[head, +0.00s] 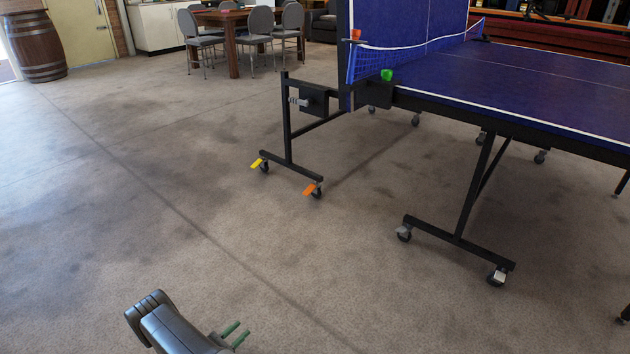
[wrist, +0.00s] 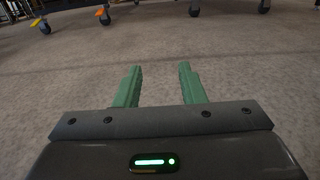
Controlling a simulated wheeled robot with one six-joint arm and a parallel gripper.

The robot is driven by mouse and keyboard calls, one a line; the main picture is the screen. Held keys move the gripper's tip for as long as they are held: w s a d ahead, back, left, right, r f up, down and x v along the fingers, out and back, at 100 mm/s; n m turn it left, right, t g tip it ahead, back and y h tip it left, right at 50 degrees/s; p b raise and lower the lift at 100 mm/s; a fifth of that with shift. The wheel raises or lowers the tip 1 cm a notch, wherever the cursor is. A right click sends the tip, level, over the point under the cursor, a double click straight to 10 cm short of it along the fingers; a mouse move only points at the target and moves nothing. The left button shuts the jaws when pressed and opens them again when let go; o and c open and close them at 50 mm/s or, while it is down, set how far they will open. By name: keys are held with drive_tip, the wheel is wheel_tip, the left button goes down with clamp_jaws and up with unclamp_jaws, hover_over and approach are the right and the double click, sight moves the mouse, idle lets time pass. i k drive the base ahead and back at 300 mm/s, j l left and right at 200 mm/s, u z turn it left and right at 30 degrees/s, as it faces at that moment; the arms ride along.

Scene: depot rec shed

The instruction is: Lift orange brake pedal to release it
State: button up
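The orange brake pedal (head: 310,189) sits on a caster at the near foot of the table-tennis table's left leg frame. It also shows in the wrist view (wrist: 103,13) at the top, small, beside its dark wheel. My gripper (head: 237,334) is at the bottom of the head view, well short of the pedal and apart from it. In the wrist view its two green fingers (wrist: 157,82) are spread with nothing between them. Whether the pedal is pressed down or raised is too small to tell.
A yellow pedal (head: 256,163) sits on the neighbouring caster. The blue table (head: 520,85) has another leg frame with casters (head: 458,241) to the right. Open carpet (head: 200,220) lies between my gripper and the pedals. Chairs and a barrel (head: 35,46) stand far back.

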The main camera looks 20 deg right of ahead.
sight(312, 187)
drive_tip(key=i+l, duration=0.4)
drive_tip(key=i, duration=0.15)
drive_tip(key=i+l, duration=0.4)
drive_tip(key=i, duration=0.2)
drive_tip(key=i+l, duration=0.4)
drive_tip(key=i, duration=0.15)
drive_tip(key=i+l, duration=0.4)
drive_tip(key=i, duration=0.15)
